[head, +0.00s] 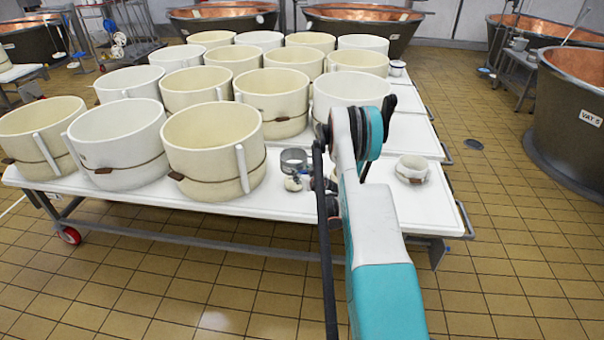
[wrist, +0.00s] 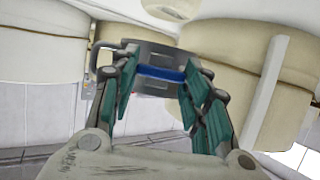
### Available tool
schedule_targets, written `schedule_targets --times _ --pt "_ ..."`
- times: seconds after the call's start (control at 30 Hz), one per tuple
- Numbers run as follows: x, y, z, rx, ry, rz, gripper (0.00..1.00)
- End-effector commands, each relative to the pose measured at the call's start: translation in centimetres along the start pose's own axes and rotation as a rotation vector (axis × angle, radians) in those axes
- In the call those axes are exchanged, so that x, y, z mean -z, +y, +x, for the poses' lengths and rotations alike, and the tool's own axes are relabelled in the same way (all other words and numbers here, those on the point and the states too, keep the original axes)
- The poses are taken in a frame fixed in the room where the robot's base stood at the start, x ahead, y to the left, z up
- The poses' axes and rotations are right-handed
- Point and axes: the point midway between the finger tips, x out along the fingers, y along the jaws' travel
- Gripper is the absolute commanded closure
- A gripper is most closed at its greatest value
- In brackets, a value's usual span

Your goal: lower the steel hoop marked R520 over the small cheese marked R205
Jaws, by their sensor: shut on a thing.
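The steel hoop (head: 293,160) shows as a short grey ring just left of my arm in the head view, above the white table. In the wrist view, the hoop (wrist: 150,57) has a looped handle on its left and a blue strip, and it sits between my gripper's teal fingers (wrist: 160,85). My gripper is shut on it. A small pale object (head: 293,184) lies close below the hoop, partly hidden by my arm; I cannot tell whether it is the cheese. A small cream round piece (head: 412,168) stands on the table to the right. No R520 or R205 marking is readable.
Large cream moulds (head: 213,150) with brown bands crowd the table left of and behind the hoop. The white table (head: 430,205) has bare room near its right front corner. Copper vats (head: 575,110) stand beyond the table.

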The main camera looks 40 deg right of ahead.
Motion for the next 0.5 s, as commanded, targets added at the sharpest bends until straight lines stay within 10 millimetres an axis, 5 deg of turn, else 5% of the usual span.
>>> schedule_targets --times 0.5 --pt "-4.2 0.0 1.8 0.000 0.001 -0.001 0.93"
